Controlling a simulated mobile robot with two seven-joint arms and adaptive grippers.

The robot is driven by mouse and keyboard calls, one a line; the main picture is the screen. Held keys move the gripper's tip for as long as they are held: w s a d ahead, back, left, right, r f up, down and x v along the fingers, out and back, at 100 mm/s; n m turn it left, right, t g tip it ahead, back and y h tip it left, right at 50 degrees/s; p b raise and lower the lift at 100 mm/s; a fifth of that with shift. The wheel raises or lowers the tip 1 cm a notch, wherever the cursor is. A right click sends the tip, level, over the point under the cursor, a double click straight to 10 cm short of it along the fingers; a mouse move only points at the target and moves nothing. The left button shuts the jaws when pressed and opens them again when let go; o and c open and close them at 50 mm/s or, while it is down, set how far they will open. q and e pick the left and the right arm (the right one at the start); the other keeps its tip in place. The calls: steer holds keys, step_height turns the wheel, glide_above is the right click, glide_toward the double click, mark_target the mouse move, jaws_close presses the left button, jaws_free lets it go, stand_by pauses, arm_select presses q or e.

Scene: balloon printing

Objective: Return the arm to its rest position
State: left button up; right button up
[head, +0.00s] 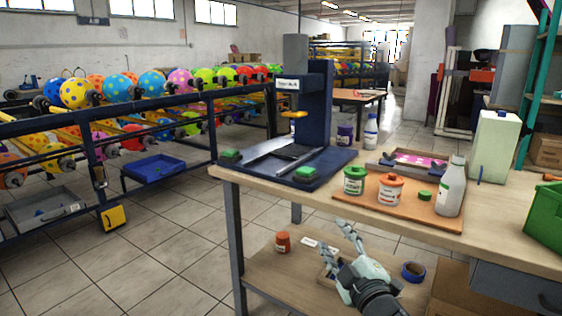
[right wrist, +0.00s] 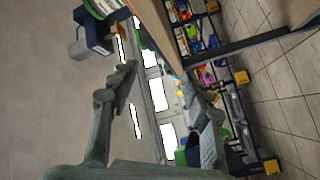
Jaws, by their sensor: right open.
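My right gripper (head: 341,246) is in the lower middle of the head view, in front of the table's front edge and above the lower shelf. Its fingers are spread apart with nothing between them. My left gripper is not in view.
The worktable (head: 310,196) carries a blue printing machine (head: 318,105), an orange board (head: 345,203) with green and orange jars and a white bottle (head: 451,188). A green crate (head: 545,215) stands at right. The lower shelf (head: 262,268) holds an orange jar and blue tape.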

steer(key=s+d+f+m+g+h, duration=0.2)
steer(key=s+d+f+m, duration=0.15)
steer(key=f, duration=0.35)
steer(key=s+d+f+m+g+h, duration=0.25)
steer(key=s+d+f, duration=0.2)
steer(key=f, duration=0.25)
steer(key=s+d+f+m+g+h, duration=0.1)
steer(key=s+d+f+m+g, duration=0.15)
steer(key=s+f, duration=0.35)
arm_select(q)
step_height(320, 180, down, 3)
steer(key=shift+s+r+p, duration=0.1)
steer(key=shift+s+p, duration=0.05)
steer(key=shift+p, duration=0.4)
arm_select(e)
steer(key=s+d+f+m+g, duration=0.2)
steer(key=s+f+g, duration=0.2)
steer(key=s, duration=0.6)
steer(key=s+d+f+m+g, duration=0.2)
steer(key=s+f+g, duration=0.2)
steer(key=s+f, duration=0.5)
steer(key=shift+s+d, duration=0.25)
steer(key=shift+s, duration=0.1)
